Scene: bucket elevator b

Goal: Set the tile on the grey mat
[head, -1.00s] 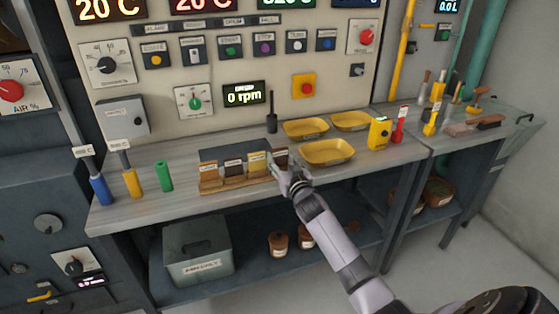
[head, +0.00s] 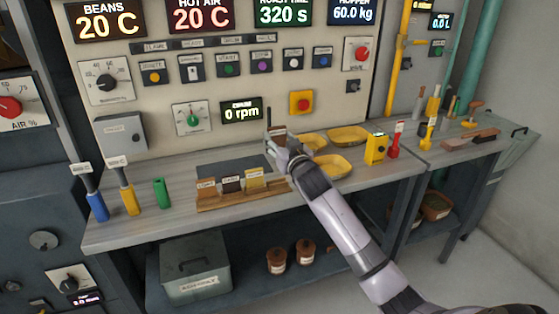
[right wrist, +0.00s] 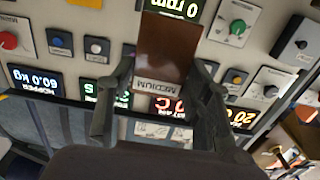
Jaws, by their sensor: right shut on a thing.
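My right gripper (head: 277,146) is shut on a brown tile (head: 277,132) and holds it upright above the back of the bench. In the right wrist view, the tile (right wrist: 165,50) sits between the two fingers (right wrist: 160,78) and its white label reads MEDIUM. The dark grey mat (head: 225,167) lies flat on the bench, to the left of and below the held tile in the picture. A wooden rack (head: 222,203) stands in front of the mat and holds three other labelled tiles. My left gripper is not in view.
Yellow trays (head: 340,163) lie to the right of my gripper. A yellow box (head: 376,148) stands further right. Blue, yellow and green (head: 161,192) handles stand at the bench's left. The control panel (head: 215,85) rises behind the bench. The mat's visible surface is clear.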

